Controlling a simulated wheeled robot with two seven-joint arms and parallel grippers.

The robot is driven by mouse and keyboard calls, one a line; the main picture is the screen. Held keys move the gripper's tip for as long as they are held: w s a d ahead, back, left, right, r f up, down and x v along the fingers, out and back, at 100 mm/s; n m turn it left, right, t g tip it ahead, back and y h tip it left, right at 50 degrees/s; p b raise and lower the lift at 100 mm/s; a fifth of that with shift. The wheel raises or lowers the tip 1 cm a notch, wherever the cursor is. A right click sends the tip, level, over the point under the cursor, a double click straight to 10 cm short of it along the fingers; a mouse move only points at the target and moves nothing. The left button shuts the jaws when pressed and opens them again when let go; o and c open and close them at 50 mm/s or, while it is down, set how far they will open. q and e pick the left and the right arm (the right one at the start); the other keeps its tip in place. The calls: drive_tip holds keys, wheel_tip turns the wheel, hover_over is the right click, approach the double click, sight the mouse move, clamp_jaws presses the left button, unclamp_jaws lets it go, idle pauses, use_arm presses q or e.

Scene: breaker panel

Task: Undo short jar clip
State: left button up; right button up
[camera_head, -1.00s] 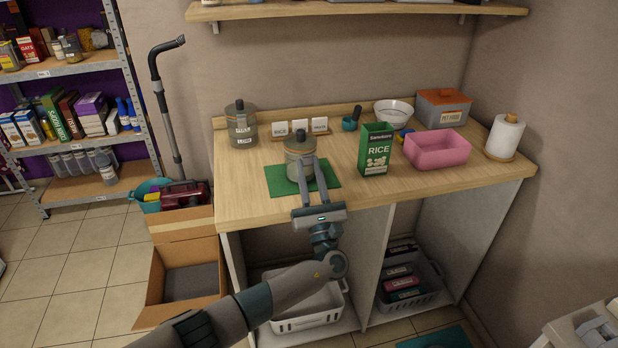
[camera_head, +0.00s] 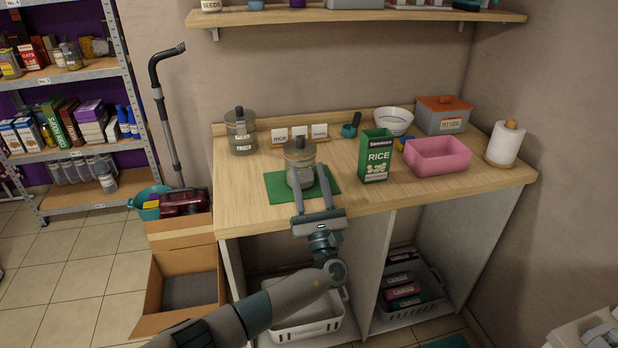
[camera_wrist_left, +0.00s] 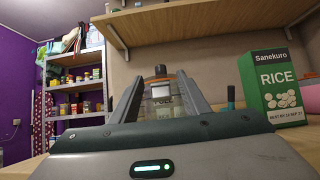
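The short jar (camera_head: 300,163) is a glass jar with a brown-orange band at its lid, standing upright on a green mat (camera_head: 328,190) on the wooden counter. In the left wrist view the jar (camera_wrist_left: 162,103) shows between the two fingers, with a label partly readable. My left gripper (camera_head: 309,180) is open, its fingers spread at the front of the jar, one to each side. I cannot tell whether they touch the glass. The clip itself is too small to make out. My right gripper is not in view.
A taller jar (camera_head: 240,132) stands behind left. Small label cards (camera_head: 299,134) stand behind. A green rice box (camera_head: 376,157) is close on the right, then a pink bin (camera_head: 436,155) and a paper roll (camera_head: 504,143). A shelf (camera_head: 350,17) hangs above. Counter left of the mat is clear.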

use_arm(q)
drive_tip(key=shift+s+f, duration=0.1)
drive_tip(key=shift+s+d+f, duration=0.2)
drive_tip(key=shift+s+f, duration=0.2)
drive_tip(key=shift+s, duration=0.05)
drive_tip(key=b+v, duration=0.4)
drive_tip(key=v, duration=1.1)
drive_tip(key=shift+s, duration=0.4)
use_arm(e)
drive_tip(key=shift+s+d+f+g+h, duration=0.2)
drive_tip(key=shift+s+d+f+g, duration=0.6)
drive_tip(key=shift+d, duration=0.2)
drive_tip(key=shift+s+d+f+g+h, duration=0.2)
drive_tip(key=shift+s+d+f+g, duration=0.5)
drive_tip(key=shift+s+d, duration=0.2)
use_arm(q)
drive_tip(key=shift+d+f, duration=0.15)
